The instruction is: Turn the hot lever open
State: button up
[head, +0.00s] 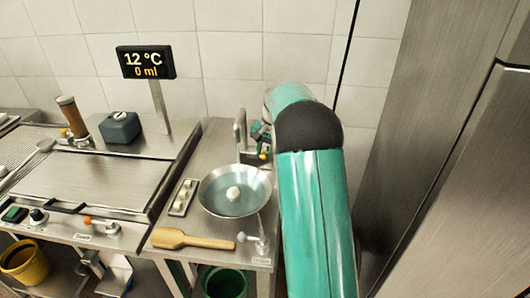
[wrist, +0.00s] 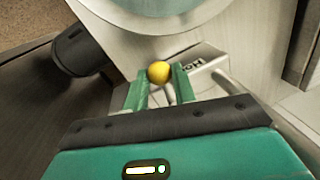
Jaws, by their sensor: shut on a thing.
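My gripper (wrist: 160,80) has its two green fingers closed around a small yellow ball knob (wrist: 159,71), the end of the hot lever. A pale plate with letters starting "Ho" (wrist: 200,60) lies just beyond it in the wrist view. In the head view my gripper (head: 262,140) is beside the grey tap (head: 240,130), mostly hidden by my teal arm. The yellow knob (head: 264,156) shows just below it. The lever's stem is largely hidden by the fingers.
A metal bowl (head: 208,206) of water with a pale round thing (head: 233,193) stands under the tap. A display (head: 146,62) reads 12 °C and 0 ml. A wooden spatula (head: 195,240) and a small tray (head: 184,198) lie nearby. A tall steel cabinet (head: 450,150) stands at right.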

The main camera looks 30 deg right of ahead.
jog(key=shift+r, duration=0.1)
jog(key=o, duration=1)
jog(key=r, duration=0.4)
jog(key=s+d+r, duration=0.1)
jog(key=r, duration=0.4)
jog(key=s+r, duration=0.1)
jog(key=r, duration=0.3)
jog(key=shift+d+r, duration=0.25)
jog(key=shift+d, duration=0.1)
